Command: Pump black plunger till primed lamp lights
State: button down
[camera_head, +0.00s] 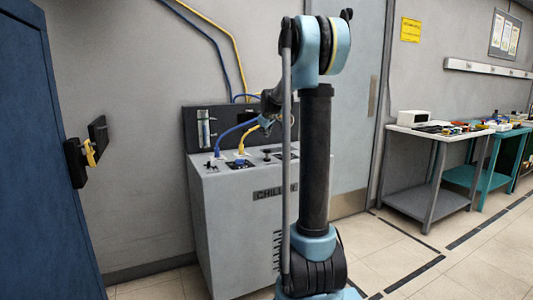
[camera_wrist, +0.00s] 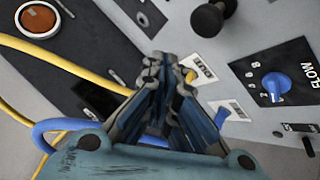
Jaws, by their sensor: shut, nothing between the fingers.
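The black plunger (camera_wrist: 208,20) shows at the top of the wrist view, a round black knob standing on the grey panel. My gripper (camera_wrist: 168,62) is shut and empty, with its tips below and left of the plunger, apart from it in the picture. In the head view my gripper (camera_head: 266,122) is above the chiller top, partly hidden by my arm. A round amber disc with a pale rim (camera_wrist: 40,18) is at the upper left of the wrist view. It looks dull; I cannot tell whether it is the primed lamp.
The grey chiller cabinet (camera_head: 235,225) stands against the wall. Yellow hose (camera_wrist: 60,62) and blue hose (camera_wrist: 45,130) run beside my gripper. A blue flow knob (camera_wrist: 275,85) is on the panel at right. A blue cabinet (camera_head: 45,160) stands at far left.

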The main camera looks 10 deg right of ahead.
jog(key=shift+f, duration=2.4)
jog(key=shift+s+f, duration=0.1)
jog(key=shift+f, duration=1.8)
dwell(1.5)
jog(key=shift+r, duration=1.95)
jog(key=shift+r, duration=2.55)
